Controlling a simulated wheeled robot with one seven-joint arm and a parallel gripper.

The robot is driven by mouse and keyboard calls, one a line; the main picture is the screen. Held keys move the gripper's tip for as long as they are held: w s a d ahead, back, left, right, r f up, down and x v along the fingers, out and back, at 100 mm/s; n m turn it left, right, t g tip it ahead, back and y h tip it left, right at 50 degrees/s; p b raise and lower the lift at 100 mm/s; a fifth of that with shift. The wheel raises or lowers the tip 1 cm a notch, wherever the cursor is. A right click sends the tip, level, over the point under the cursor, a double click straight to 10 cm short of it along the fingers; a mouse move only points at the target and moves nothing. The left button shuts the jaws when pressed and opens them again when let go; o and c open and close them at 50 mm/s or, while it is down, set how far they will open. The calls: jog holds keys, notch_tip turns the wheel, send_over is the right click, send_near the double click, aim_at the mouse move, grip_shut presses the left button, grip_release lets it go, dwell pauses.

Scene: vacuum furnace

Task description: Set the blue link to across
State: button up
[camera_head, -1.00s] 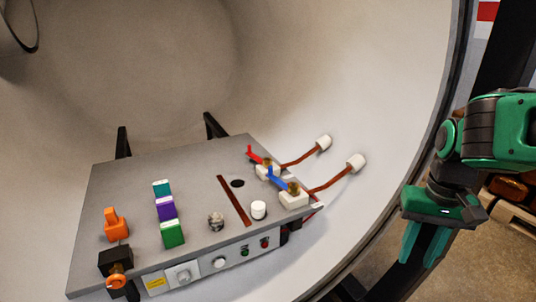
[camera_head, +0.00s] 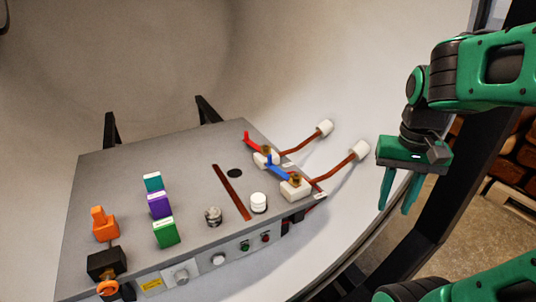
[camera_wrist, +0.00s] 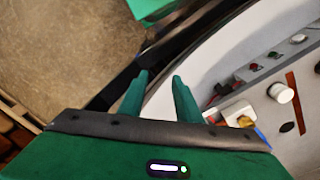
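The blue link (camera_head: 279,172) is a small blue lever on a brass pivot over a white block (camera_head: 296,189), at the right edge of the grey panel (camera_head: 110,190). In the head view it points up and left from its pivot. In the wrist view only a bit of blue (camera_wrist: 260,134) shows beside the white block. My gripper (camera_head: 397,208) hangs to the right of the panel, clear of the link, fingers down. Its two green fingers (camera_wrist: 157,95) stand apart with nothing between them.
A red link (camera_head: 252,143) on its own white block sits just behind the blue one. Copper rods with white ends (camera_head: 360,151) run right from both blocks. Coloured blocks, an orange handle (camera_head: 104,224) and a white knob (camera_head: 259,202) stand on the panel. The curved chamber wall surrounds it.

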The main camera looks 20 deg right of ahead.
jog(key=w+a+r, duration=0.1)
jog(key=w+r, duration=0.2)
jog(key=w, duration=0.6)
jog(key=r+m, duration=0.2)
jog(key=m, duration=0.1)
send_over(270, 155)
notch_tip(270, 155, down, 10)
jog(key=shift+w+f, duration=0.15)
jog(key=shift+f, duration=0.1)
grip_shut()
